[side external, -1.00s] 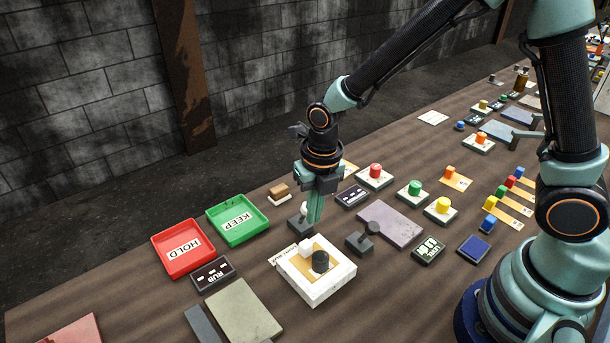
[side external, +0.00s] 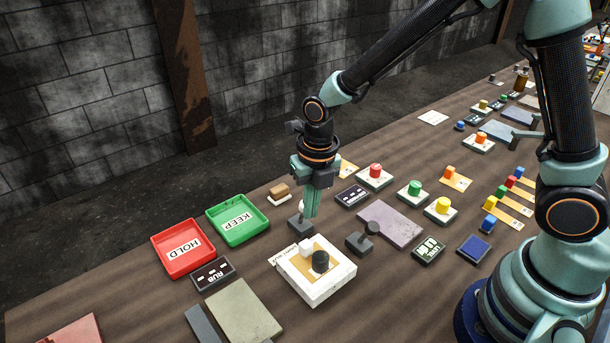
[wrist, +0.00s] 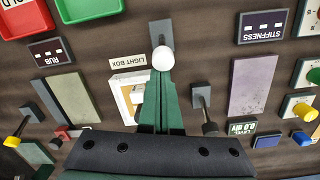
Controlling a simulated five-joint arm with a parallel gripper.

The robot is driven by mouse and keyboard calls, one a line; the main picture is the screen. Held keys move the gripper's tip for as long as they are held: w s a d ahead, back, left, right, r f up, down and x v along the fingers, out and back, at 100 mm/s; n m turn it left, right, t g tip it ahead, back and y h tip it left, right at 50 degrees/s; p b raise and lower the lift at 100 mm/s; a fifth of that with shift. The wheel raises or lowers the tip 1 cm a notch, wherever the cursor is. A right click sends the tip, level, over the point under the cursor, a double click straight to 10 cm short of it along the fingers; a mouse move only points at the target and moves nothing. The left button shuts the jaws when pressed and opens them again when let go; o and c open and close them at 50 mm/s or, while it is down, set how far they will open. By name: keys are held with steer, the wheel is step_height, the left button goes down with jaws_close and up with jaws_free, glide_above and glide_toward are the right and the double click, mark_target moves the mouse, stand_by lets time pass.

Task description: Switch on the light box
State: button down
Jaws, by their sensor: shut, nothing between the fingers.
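The light box (side external: 340,277) is a white box with a tan top panel, a small white block (side external: 306,246) and a black knob (side external: 320,261) on it. Its label (wrist: 128,62) reads LIGHT BOX. A lever with a white ball top (wrist: 163,58) on a dark grey base (wrist: 160,31) stands beside the label. In the side view its base (side external: 296,227) shows, with the ball mostly hidden by my fingers. My gripper (side external: 310,214) is shut and empty, pointing down close beside the lever. In the wrist view the fingers (wrist: 161,92) reach the ball's near edge; I cannot tell whether they touch.
A second lever with a dark knob (side external: 371,229) stands right of the light box. The green KEEP tray (side external: 262,222) and red HOLD tray (side external: 170,273) are to the left. A mauve plate (side external: 400,225) and several coloured buttons are to the right.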

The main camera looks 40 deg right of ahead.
steer(key=shift+w+r, duration=0.25)
steer(key=shift+w, duration=0.65)
steer(key=shift+w+r, duration=0.2)
steer(key=shift+w, duration=0.65)
steer(key=shift+w+f, duration=0.15)
steer(key=shift+w, duration=1.4)
steer(key=shift+d, duration=0.1)
steer(key=s+a+r, duration=0.1)
steer(key=s+r, duration=0.1)
steer(key=s, duration=0.3)
steer(key=w+r, duration=0.6)
steer(key=r, duration=0.1)
steer(key=shift+w+d+g, duration=0.25)
steer(key=shift+w+g, duration=0.1)
steer(key=shift+g, duration=0.05)
